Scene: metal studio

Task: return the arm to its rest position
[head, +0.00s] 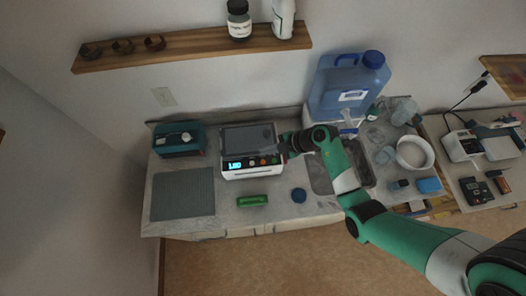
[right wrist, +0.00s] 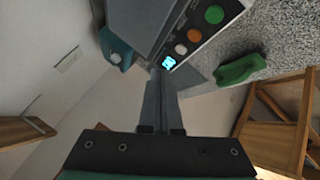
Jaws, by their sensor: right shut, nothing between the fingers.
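My right arm (head: 345,180) is green and white and reaches in from the lower right of the head view. Its gripper (head: 274,151) is over the right front part of a white device (head: 239,170) with a lit display and coloured buttons. In the right wrist view the two fingers (right wrist: 160,83) are together, with nothing between them, pointing at the device's button panel (right wrist: 196,37). Whether the fingertips touch the device cannot be told. My left arm and gripper do not show.
A green block (head: 252,201) and a dark blue round object (head: 299,195) lie in front of the device. A grey mat (head: 183,194) and teal box (head: 179,141) are on the left. A large blue jug (head: 347,87) stands behind my arm, near a sink (head: 322,181).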

